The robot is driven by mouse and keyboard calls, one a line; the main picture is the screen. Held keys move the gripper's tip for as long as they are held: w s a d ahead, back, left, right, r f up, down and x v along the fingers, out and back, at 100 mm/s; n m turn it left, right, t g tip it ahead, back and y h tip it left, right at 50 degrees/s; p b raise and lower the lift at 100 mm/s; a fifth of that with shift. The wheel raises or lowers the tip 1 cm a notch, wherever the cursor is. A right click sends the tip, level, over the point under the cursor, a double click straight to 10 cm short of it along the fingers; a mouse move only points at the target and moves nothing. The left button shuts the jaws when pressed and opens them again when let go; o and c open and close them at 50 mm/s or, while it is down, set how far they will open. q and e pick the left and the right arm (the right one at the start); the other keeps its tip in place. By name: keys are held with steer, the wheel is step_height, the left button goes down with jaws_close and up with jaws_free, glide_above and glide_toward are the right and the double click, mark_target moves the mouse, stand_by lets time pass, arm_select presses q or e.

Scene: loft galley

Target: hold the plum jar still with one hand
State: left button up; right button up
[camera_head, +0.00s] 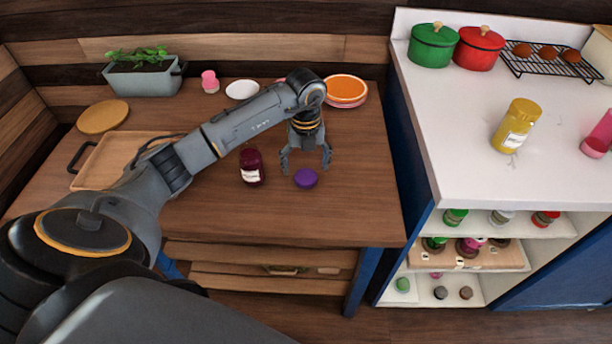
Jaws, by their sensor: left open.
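A dark plum-red jar (251,168) with a white label stands upright on the brown wooden table, left of my left gripper. A round purple lid-like piece (306,179) lies on the table to the right of the jar. My left gripper (306,165) points down with its fingers spread, just behind or above the purple piece. It is open with nothing between its fingers, and it is apart from the jar. I cannot tell whether the gripper touches the purple piece. My right gripper is not in view.
My left arm hides part of the wooden tray (112,156). A planter (142,82), a round board (103,117), a white bowl (242,90) and orange plates (346,88) are farther back. The table's right front (360,215) is clear. A white counter (450,165) bears a yellow jar (517,125).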

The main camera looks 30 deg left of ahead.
mark_target(306, 176)
arm_select(q)
steer(key=shift+f, duration=1.5)
steer(key=c, duration=0.9)
